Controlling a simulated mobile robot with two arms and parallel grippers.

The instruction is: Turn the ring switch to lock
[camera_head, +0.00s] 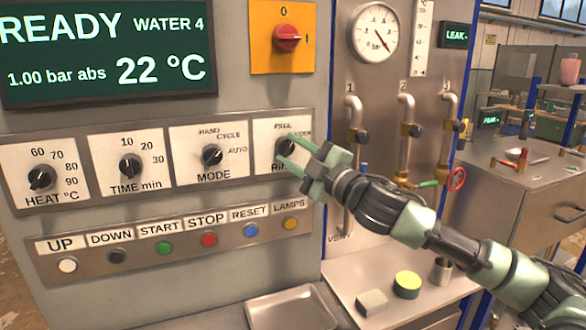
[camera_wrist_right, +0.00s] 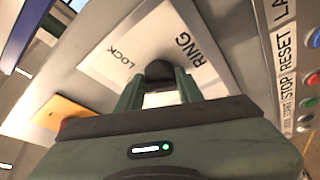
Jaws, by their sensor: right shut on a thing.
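The ring switch (camera_head: 284,148) is a black knob on a white plate marked FREE, LOCK and RING, at the right end of the dial row in the head view. It also shows in the right wrist view as a dark round knob (camera_wrist_right: 159,70) between my fingertips, with LOCK and RING printed beside it. My right gripper (camera_head: 292,153) reaches in from the right and is shut on this knob. The fingers partly cover the plate, and I cannot tell which mark the knob points to. My left gripper is not in view.
The heat (camera_head: 42,177), time (camera_head: 130,166) and mode (camera_head: 212,156) dials sit left of the ring switch. A row of push buttons (camera_head: 164,248) runs below. An orange plate with a red switch (camera_head: 287,38) is above. Pipes (camera_head: 405,120) stand right. A metal tray (camera_head: 293,308) lies below.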

